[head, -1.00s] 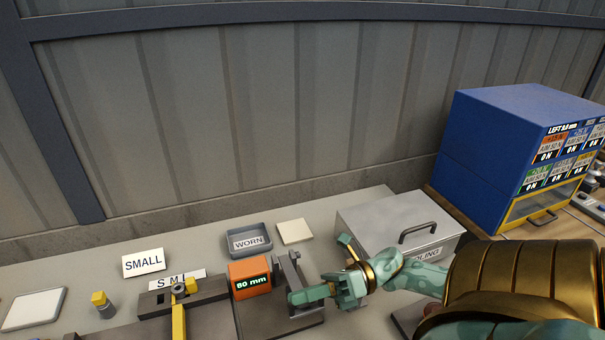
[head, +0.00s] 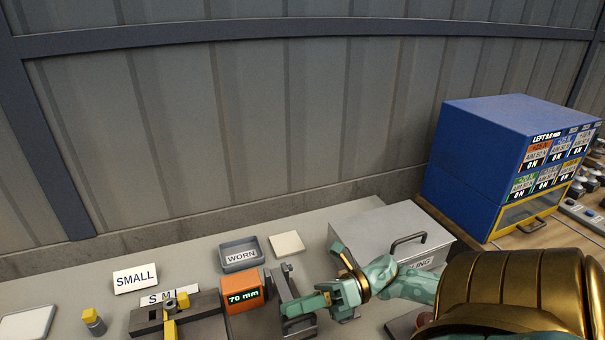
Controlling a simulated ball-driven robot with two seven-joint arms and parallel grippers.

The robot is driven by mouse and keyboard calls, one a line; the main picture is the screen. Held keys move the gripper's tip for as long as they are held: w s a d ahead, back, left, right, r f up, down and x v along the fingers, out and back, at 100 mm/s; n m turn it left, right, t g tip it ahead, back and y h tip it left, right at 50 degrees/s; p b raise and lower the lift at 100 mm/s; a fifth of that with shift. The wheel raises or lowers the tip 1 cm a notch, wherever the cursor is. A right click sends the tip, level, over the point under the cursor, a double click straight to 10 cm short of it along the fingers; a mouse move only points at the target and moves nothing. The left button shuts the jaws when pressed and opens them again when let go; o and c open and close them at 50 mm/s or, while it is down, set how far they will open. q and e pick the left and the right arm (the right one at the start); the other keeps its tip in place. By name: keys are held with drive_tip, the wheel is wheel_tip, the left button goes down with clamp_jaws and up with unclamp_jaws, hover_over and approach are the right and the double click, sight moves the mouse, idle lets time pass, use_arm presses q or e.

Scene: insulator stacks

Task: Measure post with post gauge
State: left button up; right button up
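The post gauge has an orange box (head: 243,293) whose lit display reads 70 mm. A dark grey upright jaw (head: 290,282) stands just right of it on a dark base. My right gripper (head: 305,305) reaches in from the right, its fingers pointing left, in front of this jaw. The fingers overlap the jaw in the picture, so I cannot tell whether they touch it or are open or shut. No post shows clearly in the gauge; the gripper hides part of it. My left gripper is not in view.
Left of the gauge are an S M L fixture with a yellow lever (head: 170,328), a SMALL sign (head: 135,279) and a yellow-capped grey piece (head: 93,322). Behind are a WORN tray (head: 240,244) and a pale square pad (head: 286,244). A grey lidded box (head: 370,238) and blue cabinet (head: 500,150) stand right.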

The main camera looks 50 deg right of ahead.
drive_tip(key=s+a+r+p, duration=0.4)
drive_tip(key=s+a+r, duration=0.5)
drive_tip(key=a+r, duration=0.1)
drive_tip(key=shift+s+r, duration=0.4)
drive_tip(key=shift+r, duration=0.4)
